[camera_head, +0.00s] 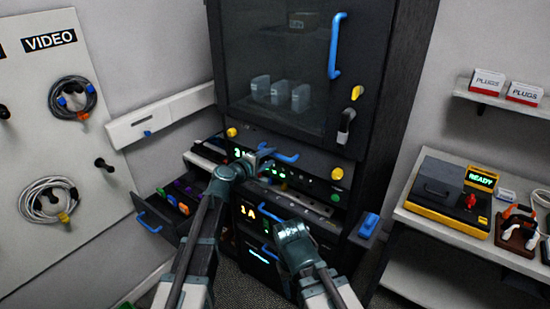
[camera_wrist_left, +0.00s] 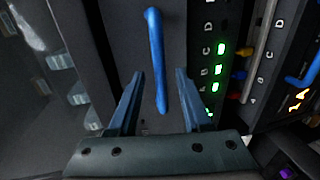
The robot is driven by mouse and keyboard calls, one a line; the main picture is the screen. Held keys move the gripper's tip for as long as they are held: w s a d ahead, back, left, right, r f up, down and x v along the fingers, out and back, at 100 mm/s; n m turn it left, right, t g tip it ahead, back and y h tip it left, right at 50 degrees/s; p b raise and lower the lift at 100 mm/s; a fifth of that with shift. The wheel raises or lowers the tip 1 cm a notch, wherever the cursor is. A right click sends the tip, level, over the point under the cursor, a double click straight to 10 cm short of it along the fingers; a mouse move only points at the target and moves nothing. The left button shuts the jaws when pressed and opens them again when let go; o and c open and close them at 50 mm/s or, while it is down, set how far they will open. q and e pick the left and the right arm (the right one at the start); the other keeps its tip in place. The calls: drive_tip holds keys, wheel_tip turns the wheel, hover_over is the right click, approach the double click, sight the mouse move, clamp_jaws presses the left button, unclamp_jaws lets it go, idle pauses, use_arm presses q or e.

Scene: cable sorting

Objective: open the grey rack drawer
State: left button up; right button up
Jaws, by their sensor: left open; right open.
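The dark grey drawer front (camera_head: 315,160) sits in the rack just below the glass door and looks closed. Its blue bar handle (camera_head: 285,156) also shows in the left wrist view (camera_wrist_left: 158,65). My left gripper (camera_head: 262,158) is at the handle's left end in the head view. In the left wrist view its open fingers (camera_wrist_left: 160,75) stand on either side of the handle, with gaps to both. They do not clamp it. My right gripper (camera_head: 290,229) is lower, in front of the lower rack units; its fingertips are hard to make out.
A small drawer (camera_head: 141,206) with coloured items stands open at left. Above is the glass door (camera_head: 262,55) with a blue handle (camera_head: 335,45). Below is a panel with green lights (camera_head: 290,177). A bench (camera_head: 400,213) stands at right, a cable board (camera_head: 20,130) at left.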

sight(274, 155)
use_arm(q)
drive_tip(key=shift+x, duration=1.7)
clamp_jaws()
